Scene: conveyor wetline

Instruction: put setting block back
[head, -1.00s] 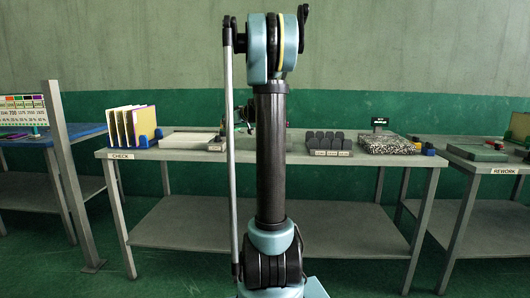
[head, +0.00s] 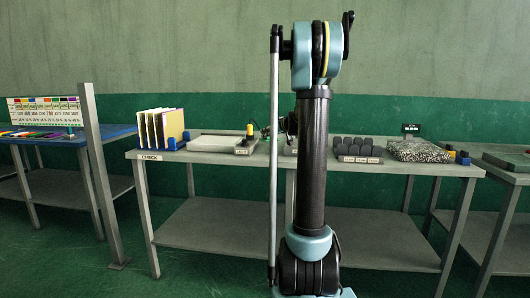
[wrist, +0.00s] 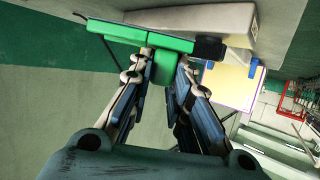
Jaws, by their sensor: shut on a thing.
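In the wrist view my gripper (wrist: 164,66) is shut on the stem of a green T-shaped block (wrist: 120,37), which I take to be the setting block. Its wide bar lies across and beyond the fingertips. A pale grey slab-like body (wrist: 210,17) with a black piece (wrist: 209,48) shows close behind it; I cannot tell whether they touch. In the head view my arm hides most of the gripper, and I cannot make out the green block there.
The CHECK table (head: 168,155) carries a rack of upright boards (head: 162,127), a pale slab (head: 213,143), a small labelled tray (head: 245,149), a row of dark blocks (head: 357,147) and a speckled plate (head: 418,151). A grey post (head: 95,170) stands at the left.

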